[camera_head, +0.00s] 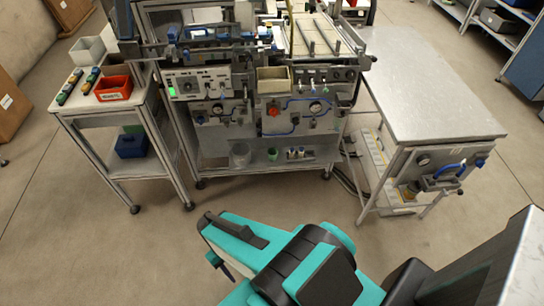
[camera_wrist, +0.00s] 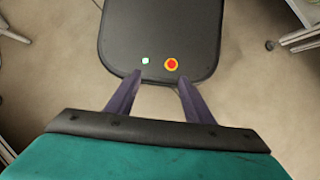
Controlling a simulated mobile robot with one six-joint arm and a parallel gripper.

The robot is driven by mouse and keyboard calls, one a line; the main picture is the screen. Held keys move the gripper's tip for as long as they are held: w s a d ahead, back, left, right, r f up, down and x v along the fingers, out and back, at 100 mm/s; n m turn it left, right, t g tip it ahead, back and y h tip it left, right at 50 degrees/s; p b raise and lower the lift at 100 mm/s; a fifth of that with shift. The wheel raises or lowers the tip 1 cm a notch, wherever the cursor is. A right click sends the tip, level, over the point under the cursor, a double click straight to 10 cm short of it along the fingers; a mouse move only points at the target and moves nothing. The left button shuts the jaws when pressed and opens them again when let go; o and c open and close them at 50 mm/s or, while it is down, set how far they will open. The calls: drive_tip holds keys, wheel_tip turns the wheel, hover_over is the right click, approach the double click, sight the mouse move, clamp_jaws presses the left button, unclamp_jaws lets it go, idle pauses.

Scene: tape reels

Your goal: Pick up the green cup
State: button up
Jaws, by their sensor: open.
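My gripper (camera_wrist: 160,78) shows in the wrist view with its two dark purple fingers apart and nothing between them. In the head view my teal and black arm reaches in from the bottom, over open floor. I cannot single out the green cup for sure. A small greenish, cup-like thing (camera_head: 272,154) stands on the low shelf of the middle machine, beside a clear container (camera_head: 240,154). Small green-topped things (camera_head: 63,97) lie on the left table, too small to identify. My gripper is well apart from all of these.
The left table (camera_head: 135,103) holds a red bin (camera_head: 113,88) and a pale bin (camera_head: 88,50); a blue box (camera_head: 131,146) sits below. The middle machine (camera_head: 226,130) has tubes and knobs. A metal-topped bench (camera_head: 430,85) stands right. The floor in front is clear.

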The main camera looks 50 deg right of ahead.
drive_tip(key=o, duration=0.3)
drive_tip(key=shift+w+f, duration=0.1)
drive_tip(key=shift+f, duration=0.1)
drive_tip(key=shift+o, duration=0.2)
drive_tip(key=shift+w+f+m+b, duration=0.15)
drive_tip(key=shift+f+m+b, duration=0.15)
drive_tip(key=shift+b, duration=0.2)
drive_tip(key=w+d+f+m+t+y+b, duration=0.2)
drive_tip(key=w+f+m+t+y+b, duration=0.35)
drive_tip(key=w+f+m+b, duration=0.6)
drive_tip(key=w+d+f+m+t+y+b, duration=0.1)
drive_tip(key=w+d+m+t+y+b, duration=0.1)
drive_tip(key=w+d+m+t+b, duration=0.9)
drive_tip(key=w+d+m+t+h+b, duration=0.1)
drive_tip(key=w+d+m+h+b, duration=0.15)
drive_tip(key=d+b, duration=0.65)
drive_tip(key=w+d+m+t+h+b, duration=0.15)
drive_tip(key=w+d+m+b, duration=0.35)
drive_tip(key=d, duration=0.7)
drive_tip(key=s+d+r+m+t+h+b, duration=0.2)
drive_tip(key=s+d+m+b, duration=0.1)
drive_tip(key=d, duration=0.6)
drive_tip(key=s+d+r+m+t+h+b, duration=0.2)
drive_tip(key=s+d+b, duration=0.3)
drive_tip(key=d, duration=0.5)
drive_tip(key=shift+s+d+m+h+b, duration=0.25)
drive_tip(key=shift+s+m+h+b, duration=0.15)
drive_tip(key=shift+m+h+b, duration=0.4)
